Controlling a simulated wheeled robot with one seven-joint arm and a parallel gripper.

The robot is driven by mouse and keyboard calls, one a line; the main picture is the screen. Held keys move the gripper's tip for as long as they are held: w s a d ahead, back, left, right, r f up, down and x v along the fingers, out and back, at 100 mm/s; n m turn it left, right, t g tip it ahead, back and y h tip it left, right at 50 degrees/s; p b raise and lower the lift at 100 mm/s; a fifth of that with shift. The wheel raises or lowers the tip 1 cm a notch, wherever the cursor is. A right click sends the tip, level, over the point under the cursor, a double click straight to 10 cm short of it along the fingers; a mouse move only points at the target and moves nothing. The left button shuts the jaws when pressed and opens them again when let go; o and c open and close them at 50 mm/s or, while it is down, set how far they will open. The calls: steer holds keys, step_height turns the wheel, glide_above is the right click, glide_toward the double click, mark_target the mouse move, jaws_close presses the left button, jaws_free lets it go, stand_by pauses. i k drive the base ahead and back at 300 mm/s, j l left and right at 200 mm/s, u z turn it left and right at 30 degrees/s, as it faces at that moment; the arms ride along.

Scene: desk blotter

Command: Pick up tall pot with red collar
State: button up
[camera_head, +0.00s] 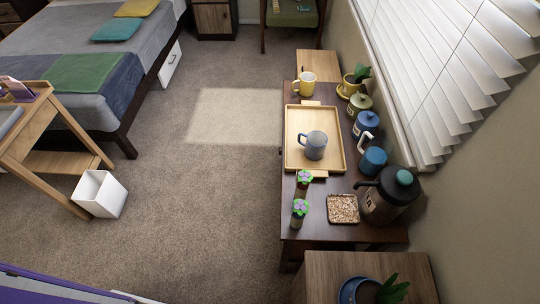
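My gripper is not in view. No red collar can be made out clearly on any pot from here. Two small flower pots with green and purple flowers, a farther flower pot (304,180) and a nearer flower pot (299,212), stand near the left edge of the dark wooden table (316,225). Their lower parts are small and dark, so any collar colour is hard to tell. A big dark pot with a handle and teal lid (388,200) stands at the table's near right. A yellow pot with a plant (350,86) stands at the far right.
A wooden tray (297,150) holds a grey-blue mug (315,147). A yellow mug (304,86) is behind it. Several lidded jars line the wall under the blinds (450,60). A square of granules (342,209) lies near the big pot.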

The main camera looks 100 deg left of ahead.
mark_target(303, 180)
steer(key=k+j+u, duration=0.1)
steer(key=u, duration=1.65)
steer(key=j+u, duration=0.35)
steer(key=i+j+u, duration=0.15)
steer(key=j+u, duration=0.25)
steer(key=l, duration=0.1)
